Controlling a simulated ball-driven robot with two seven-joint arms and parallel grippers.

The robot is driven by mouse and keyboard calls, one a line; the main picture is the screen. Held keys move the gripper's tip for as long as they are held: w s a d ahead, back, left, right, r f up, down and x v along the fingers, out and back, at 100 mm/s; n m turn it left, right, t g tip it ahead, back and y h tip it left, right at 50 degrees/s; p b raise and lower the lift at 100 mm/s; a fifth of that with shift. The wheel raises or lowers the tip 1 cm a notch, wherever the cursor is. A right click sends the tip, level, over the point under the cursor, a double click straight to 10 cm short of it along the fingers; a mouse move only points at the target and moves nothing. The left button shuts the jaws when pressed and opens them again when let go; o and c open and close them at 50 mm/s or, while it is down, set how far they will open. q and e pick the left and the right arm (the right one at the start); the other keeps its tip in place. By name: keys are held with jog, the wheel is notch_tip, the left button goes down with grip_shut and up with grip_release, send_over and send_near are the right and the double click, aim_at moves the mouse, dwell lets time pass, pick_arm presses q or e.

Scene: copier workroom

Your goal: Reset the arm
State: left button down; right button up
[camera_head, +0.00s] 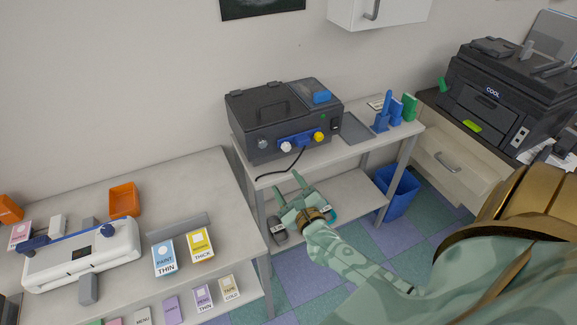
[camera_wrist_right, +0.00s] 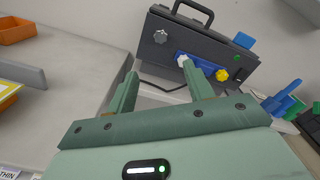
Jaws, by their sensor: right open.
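My right arm comes in from the lower right in the head view, with green and bronze links. My right gripper (camera_head: 291,186) is open, its two fingers apart and pointing up toward the black machine (camera_head: 262,112). Nothing shows between the fingers. In the right wrist view the open fingers (camera_wrist_right: 160,88) frame the front of the same machine (camera_wrist_right: 190,45), with its grey, white and yellow knobs and blue panel. The gripper is in front of the machine's table (camera_head: 270,168) and hides part of its lower shelf. My left gripper shows in neither view.
The left table (camera_head: 185,185) holds a white laminator-like device (camera_head: 85,258), orange trays (camera_head: 124,199) and labelled packs (camera_head: 164,258). A black printer (camera_head: 505,95) is on the right cabinet. Tiled floor (camera_head: 300,268) lies open between.

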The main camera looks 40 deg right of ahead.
dwell(0.5)
jog(key=s+a+f+n+g+y, duration=0.2)
jog(key=s+a+f+n+g, duration=0.3)
jog(key=f+n, duration=0.75)
jog(key=s+f+n+g+y, duration=0.25)
jog(key=s+f+n, duration=0.55)
jog(key=f+n, duration=0.45)
jog(key=s+a+f+n+g, duration=0.1)
jog(key=s+f+n+g, duration=0.2)
jog(key=s, duration=0.7)
jog(key=s+a+f+n+g, duration=0.1)
jog(key=s+f+n+g, duration=0.2)
jog(key=s+f, duration=0.3)
jog(key=s+a+f+n+g, duration=0.2)
jog(key=s+f+n+g, duration=0.1)
jog(key=s, duration=1.2)
jog(key=shift+s+f+n, duration=0.15)
jog(key=shift+f+n, duration=0.65)
jog(key=shift+n, duration=0.1)
jog(key=shift+h, duration=0.25)
